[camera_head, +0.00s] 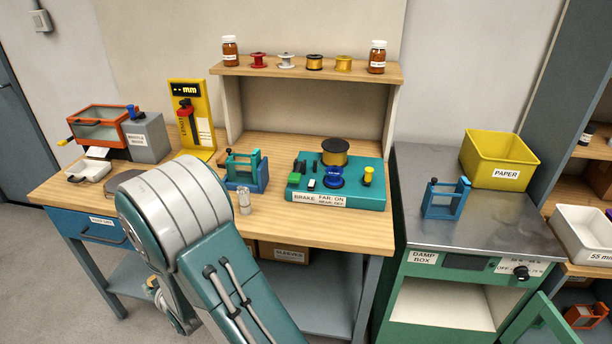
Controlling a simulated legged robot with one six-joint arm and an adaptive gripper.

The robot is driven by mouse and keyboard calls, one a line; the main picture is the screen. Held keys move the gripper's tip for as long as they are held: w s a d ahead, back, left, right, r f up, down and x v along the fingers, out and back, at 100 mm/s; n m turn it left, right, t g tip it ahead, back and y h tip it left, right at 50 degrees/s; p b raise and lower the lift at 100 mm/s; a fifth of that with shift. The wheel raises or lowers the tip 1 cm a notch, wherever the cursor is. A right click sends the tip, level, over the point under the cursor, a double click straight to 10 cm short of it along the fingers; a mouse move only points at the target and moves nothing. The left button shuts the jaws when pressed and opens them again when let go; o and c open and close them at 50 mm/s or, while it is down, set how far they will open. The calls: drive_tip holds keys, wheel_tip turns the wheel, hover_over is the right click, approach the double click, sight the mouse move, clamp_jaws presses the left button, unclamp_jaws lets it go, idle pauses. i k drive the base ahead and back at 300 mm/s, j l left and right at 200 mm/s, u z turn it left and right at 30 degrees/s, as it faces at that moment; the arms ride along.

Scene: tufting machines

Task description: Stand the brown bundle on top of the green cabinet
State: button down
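The green cabinet (392,305), labelled DAMP BOX, stands right of the workbench. Its dark metal top (415,170) carries a yellow PAPER bin (500,160) at the back right and a small blue frame (446,199) near the middle. Its front is open, showing a pale interior that looks empty where visible, with a green door (545,325) swung out at the lower right. I cannot make out a brown bundle for certain. My arm crosses the lower left foreground and runs out of the bottom edge; my gripper is out of view.
The wooden workbench (290,225) holds a teal brake block (350,193), a blue-green frame (246,172), a yellow gauge (192,115) and an orange-framed machine (97,125). Shelving at right holds a white bin (580,235). The cabinet top's left and front are clear.

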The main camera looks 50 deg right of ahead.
sight(511, 228)
drive_tip(key=k+l, duration=0.15)
drive_tip(key=k, duration=0.25)
drive_tip(key=k+l, duration=0.2)
drive_tip(key=k, duration=0.2)
drive_tip(key=k+l, duration=0.15)
drive_tip(key=k, duration=0.25)
drive_tip(key=k+z, duration=0.1)
drive_tip(key=z, duration=0.35)
drive_tip(key=k+l+z, duration=0.1)
drive_tip(key=z, duration=0.3)
drive_tip(key=k+l+z, duration=0.1)
drive_tip(key=z, duration=0.35)
